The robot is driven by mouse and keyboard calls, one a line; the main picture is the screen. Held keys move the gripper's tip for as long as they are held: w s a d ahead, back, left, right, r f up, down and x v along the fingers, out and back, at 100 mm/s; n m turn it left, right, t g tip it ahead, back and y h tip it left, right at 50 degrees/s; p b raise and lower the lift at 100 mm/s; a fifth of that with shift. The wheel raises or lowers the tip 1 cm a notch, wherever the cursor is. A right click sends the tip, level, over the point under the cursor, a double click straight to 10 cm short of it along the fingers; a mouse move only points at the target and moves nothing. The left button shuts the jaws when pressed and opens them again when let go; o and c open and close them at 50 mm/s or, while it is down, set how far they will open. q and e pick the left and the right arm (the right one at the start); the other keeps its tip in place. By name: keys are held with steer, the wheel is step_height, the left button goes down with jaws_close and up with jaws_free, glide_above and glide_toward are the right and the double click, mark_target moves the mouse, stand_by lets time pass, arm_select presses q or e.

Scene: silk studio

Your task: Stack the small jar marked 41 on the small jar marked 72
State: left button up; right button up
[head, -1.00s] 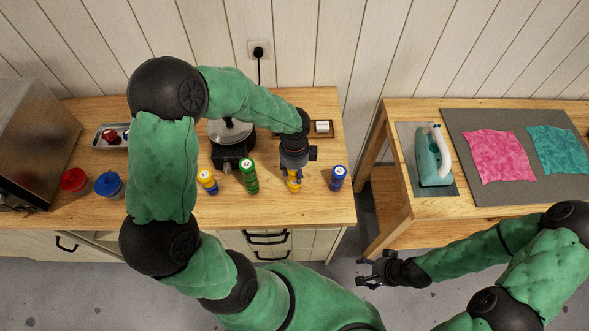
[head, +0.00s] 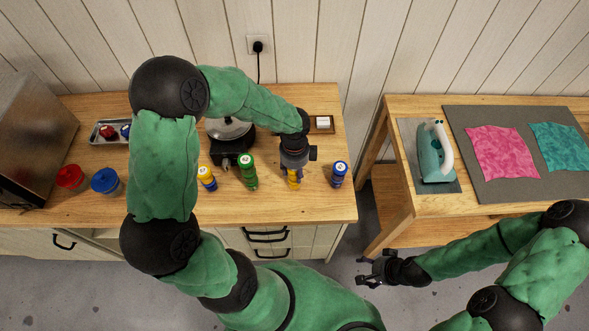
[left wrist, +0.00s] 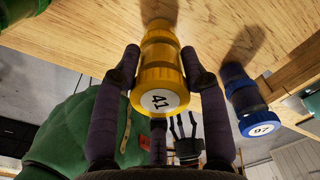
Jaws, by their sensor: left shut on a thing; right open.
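The small jar marked 41 (left wrist: 160,75) is yellow, and its number is readable in the left wrist view. My left gripper (left wrist: 158,85) is shut on it, one finger on each side. In the head view the yellow jar (head: 294,184) shows below my left gripper (head: 293,170), at or just above the table; I cannot tell which. The number 72 is not readable on any jar. Other candidates are a yellow-and-blue jar (head: 207,179), a tall green one (head: 248,172) and a blue one (head: 339,175). My right gripper (head: 372,274) is open and empty, off the table's front.
The blue jar in the left wrist view (left wrist: 244,100) seems to read 97. A hotplate with a pan (head: 229,133) stands behind the jars. Red (head: 72,178) and blue (head: 106,182) containers stand left. A second table holds an iron (head: 434,155). Bare wood (head: 300,210) lies in front of the jars.

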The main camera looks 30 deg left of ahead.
arm_select(q)
steer(key=shift+f, duration=0.4)
steer(key=o, duration=1.3)
steer(key=shift+c, duration=0.2)
step_height(320, 180, up, 12)
steer(key=shift+r, duration=0.1)
